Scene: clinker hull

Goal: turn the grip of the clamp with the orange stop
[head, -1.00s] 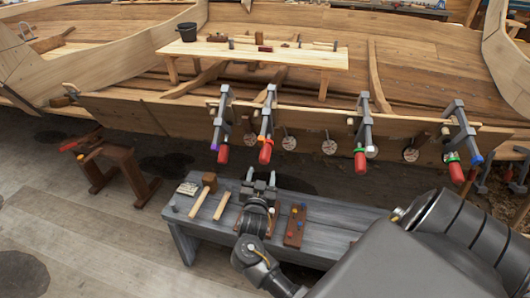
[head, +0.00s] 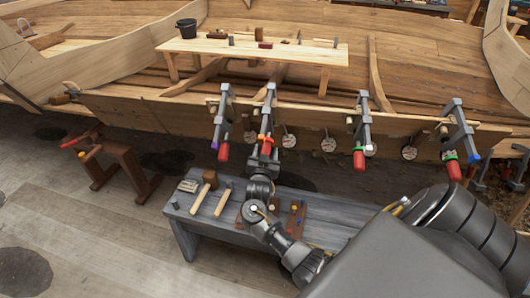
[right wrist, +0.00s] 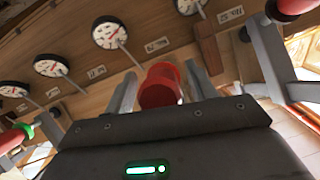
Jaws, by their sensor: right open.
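The clamp with the orange stop (head: 268,107) is the second from the left on the hull's plank in the head view. Its orange stop (head: 262,137) shows just above my gripper. My right gripper (head: 264,153) is at the lower end of this clamp and covers much of its red grip. In the right wrist view the red grip (right wrist: 160,86) stands between the two fingers of my right gripper (right wrist: 162,92). The fingers are apart, one on each side of it; I cannot tell whether they touch it. My left gripper is not in view.
A purple-stop clamp (head: 222,118) hangs close on the left; other clamps (head: 362,130) hang to the right. Round dials (right wrist: 108,32) line the plank. The grey bench (head: 225,228) below holds a mallet (head: 205,187) and other tools.

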